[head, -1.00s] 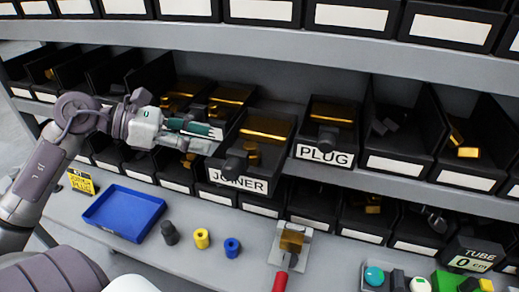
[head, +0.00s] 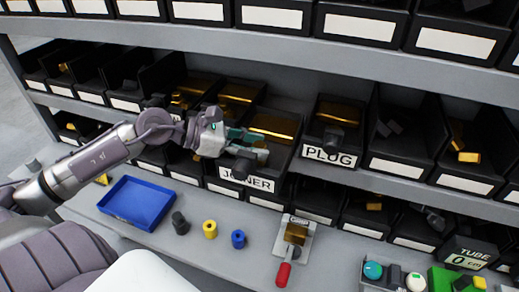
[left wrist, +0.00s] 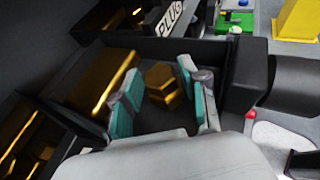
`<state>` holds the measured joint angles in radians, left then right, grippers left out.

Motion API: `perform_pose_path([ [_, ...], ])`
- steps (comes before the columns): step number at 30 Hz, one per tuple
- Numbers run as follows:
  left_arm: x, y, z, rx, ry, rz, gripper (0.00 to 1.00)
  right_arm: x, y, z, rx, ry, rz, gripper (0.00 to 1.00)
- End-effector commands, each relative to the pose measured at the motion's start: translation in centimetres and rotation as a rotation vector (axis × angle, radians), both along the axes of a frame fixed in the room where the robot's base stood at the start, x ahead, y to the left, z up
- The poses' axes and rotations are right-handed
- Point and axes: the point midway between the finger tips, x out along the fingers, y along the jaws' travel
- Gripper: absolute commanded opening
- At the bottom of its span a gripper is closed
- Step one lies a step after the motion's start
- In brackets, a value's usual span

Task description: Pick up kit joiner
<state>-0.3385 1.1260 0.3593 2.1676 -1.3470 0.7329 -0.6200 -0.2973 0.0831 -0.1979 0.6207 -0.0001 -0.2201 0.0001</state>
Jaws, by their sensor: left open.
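The bin labelled JOINER (head: 284,170) stands on the middle shelf. My left gripper (head: 255,146) reaches into its front from the left. In the left wrist view, the open fingers of my left gripper (left wrist: 166,98) stand on either side of a gold six-sided joiner (left wrist: 162,80) on the bin floor. I cannot tell whether either finger touches it. The gripper hides this joiner in the head view. A larger gold block (head: 272,125) lies at the back of the bin. My right gripper is not in view.
A dark cylinder (head: 240,170) sticks out from the bin's front. The PLUG bin (head: 329,154) is on its right. On the bench below are a blue tray (head: 137,203), black, yellow and blue cylinders, and a red-handled fixture (head: 292,240).

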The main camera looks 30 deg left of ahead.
Motion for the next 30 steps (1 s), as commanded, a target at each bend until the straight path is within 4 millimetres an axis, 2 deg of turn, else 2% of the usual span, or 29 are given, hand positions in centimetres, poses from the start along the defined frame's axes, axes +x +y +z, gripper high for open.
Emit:
perform_pose_path([
  [6, 0.0, 0.0, 0.0, -0.001, 0.001, 0.0, 0.42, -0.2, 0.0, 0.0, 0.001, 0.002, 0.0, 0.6],
  [14, 0.0, 0.0, -0.1, 0.0, 0.002, -0.001, 0.0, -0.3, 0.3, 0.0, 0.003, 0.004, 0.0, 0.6],
  [25, 0.0, 0.0, 0.0, 0.002, 0.004, -0.001, 0.0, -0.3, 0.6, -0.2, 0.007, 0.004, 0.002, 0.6],
  [30, 0.0, 0.0, 1.4, 0.003, -0.001, -0.001, 0.0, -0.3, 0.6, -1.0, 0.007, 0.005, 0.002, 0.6],
])
